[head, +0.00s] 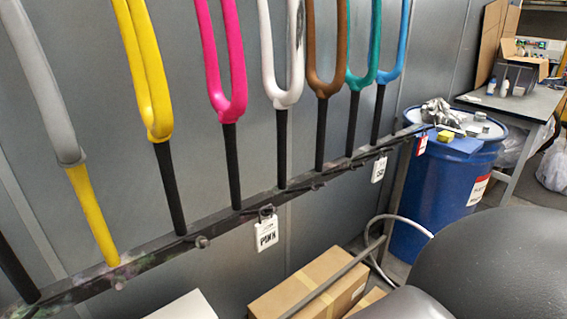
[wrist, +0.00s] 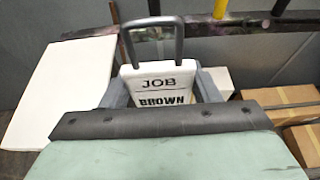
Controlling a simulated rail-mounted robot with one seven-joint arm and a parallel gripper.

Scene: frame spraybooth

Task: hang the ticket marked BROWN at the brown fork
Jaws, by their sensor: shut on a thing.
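The BROWN ticket (wrist: 160,82) is a white tag with a dark grey loop (wrist: 152,40) at its top. In the wrist view my gripper (wrist: 158,92) is shut on it, a finger at each side, with its lettering "JOB BROWN" facing the camera. The loop stands free, apart from any hook. The brown fork (head: 325,90) stands in the head view between the white and teal forks, its dark stem reaching down to the rail (head: 150,262). A small hook (head: 318,186) sits on the rail near that stem and looks bare. My gripper is not visible in the head view.
The PINK ticket (head: 267,236) hangs from the rail. Another white ticket (head: 378,170) and a red-and-white one (head: 421,145) hang further right. Cardboard boxes (head: 305,283) lie below the rail. A blue drum (head: 440,190) stands at the rail's right end.

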